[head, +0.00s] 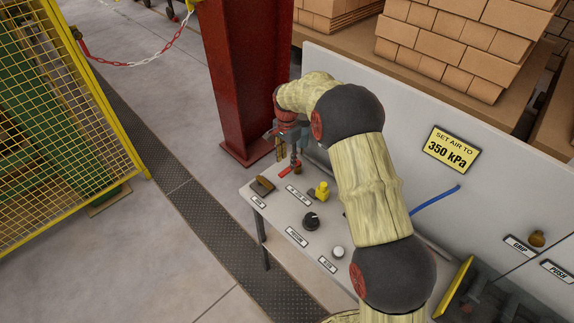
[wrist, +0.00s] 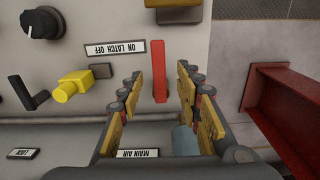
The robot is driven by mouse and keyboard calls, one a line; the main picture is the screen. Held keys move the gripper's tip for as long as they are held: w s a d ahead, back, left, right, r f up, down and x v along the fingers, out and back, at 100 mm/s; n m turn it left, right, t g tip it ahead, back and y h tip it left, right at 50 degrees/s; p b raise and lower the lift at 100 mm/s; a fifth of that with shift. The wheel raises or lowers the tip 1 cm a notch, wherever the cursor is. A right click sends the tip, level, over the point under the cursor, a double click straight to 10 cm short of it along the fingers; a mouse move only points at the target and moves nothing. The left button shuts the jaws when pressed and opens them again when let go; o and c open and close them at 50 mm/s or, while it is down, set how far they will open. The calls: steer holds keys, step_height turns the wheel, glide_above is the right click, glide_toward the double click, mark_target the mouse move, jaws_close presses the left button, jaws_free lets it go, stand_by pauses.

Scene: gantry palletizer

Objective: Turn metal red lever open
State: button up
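The red lever (wrist: 159,72) shows in the wrist view as a flat upright bar on the grey panel, beside the upside-down "ON LATCH OFF" label (wrist: 115,47). My gripper (wrist: 160,78) is open, with one finger on each side of the lever in this view. Gaps show on both sides, so the fingers are not closed on it. In the head view a bit of the red lever (head: 284,173) shows below my gripper (head: 291,157), at the panel's far end. The lever's base and pivot are hard to make out. An upside-down "MAIN AIR" label (wrist: 138,153) lies between the fingers.
A yellow knob (head: 322,191) and a black dial (head: 311,221) stand on the panel near the lever. A brown block (head: 262,185) sits at its left edge. A red steel column (head: 237,80) stands close behind my gripper. A white backboard (head: 510,205) runs along the right.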

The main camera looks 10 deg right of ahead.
mark_target(287, 169)
step_height(287, 169, up, 8)
steer(key=shift+f, duration=0.2)
stand_by(0.5)
steer(key=s+d+r+n+t+b, duration=0.2)
steer(key=s+r+n+b, duration=0.1)
steer(key=s, duration=1.1)
steer(key=s+d+r+n+t+b, duration=0.1)
steer(key=s+d+r+n+b, duration=0.2)
steer(key=s, duration=1.1)
steer(key=s+d+r+n+t+b, duration=0.2)
steer(key=s+r+n+b, duration=0.1)
steer(key=s, duration=1.1)
steer(key=shift+d+n+t+b, duration=0.3)
steer(key=shift+n+b, duration=0.4)
steer(key=shift+n, duration=0.3)
steer(key=shift+r, duration=0.1)
